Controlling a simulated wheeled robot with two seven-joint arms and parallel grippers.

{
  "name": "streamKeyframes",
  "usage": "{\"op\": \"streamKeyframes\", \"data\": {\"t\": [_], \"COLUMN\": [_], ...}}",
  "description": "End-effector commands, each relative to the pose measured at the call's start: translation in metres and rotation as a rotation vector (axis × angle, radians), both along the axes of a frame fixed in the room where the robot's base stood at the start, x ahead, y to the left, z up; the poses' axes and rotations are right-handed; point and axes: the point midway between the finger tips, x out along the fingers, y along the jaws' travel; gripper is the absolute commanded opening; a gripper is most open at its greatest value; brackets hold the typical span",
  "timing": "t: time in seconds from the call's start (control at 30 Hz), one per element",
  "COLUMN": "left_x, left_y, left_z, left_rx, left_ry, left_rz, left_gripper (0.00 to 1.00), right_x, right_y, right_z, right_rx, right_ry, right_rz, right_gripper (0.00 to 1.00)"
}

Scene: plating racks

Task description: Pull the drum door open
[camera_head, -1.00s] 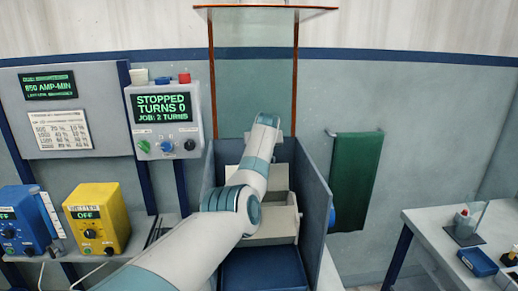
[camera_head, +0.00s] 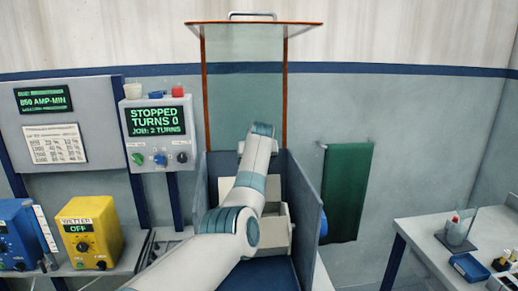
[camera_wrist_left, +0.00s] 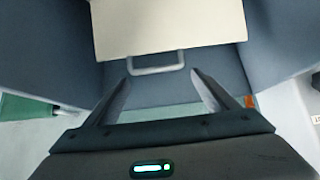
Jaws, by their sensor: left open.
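The drum (camera_head: 276,232) is a cream box sitting inside a blue-grey tank, partly hidden behind my left arm in the head view. In the left wrist view a cream panel (camera_wrist_left: 168,24), apparently the drum door, fills the top middle. A grey U-shaped handle (camera_wrist_left: 157,66) sticks out from its lower edge. My left gripper (camera_wrist_left: 160,70) is open, with its fingertips on either side of the handle. No contact with the handle shows. In the head view the gripper's fingers are hidden behind the arm. My right gripper is not in view.
The tank's side wall (camera_head: 305,205) stands close to the arm's right. A clear orange-edged screen (camera_head: 245,85) rises behind the tank. A control box reading STOPPED, TURNS 0 (camera_head: 155,122) is on the left. A green cloth (camera_head: 347,190) hangs to the right.

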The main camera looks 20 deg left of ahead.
Motion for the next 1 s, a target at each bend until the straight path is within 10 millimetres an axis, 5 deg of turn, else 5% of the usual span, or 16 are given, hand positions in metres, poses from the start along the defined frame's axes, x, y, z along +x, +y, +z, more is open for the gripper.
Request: {"op": "streamKeyframes", "data": {"t": [0.27,1.0], "left_x": [-0.019,-0.093], "left_y": [-0.013,-0.059], "left_z": [0.019,0.106], "left_rx": [-0.001,0.001], "left_ry": [-0.005,-0.004], "left_rz": [-0.001,-0.001], "left_gripper": [0.79,0.79], "right_x": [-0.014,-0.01], "right_y": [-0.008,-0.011], "right_z": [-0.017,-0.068], "right_rx": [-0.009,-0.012], "right_ry": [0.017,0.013], "right_rz": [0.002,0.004], "right_gripper": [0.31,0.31]}}
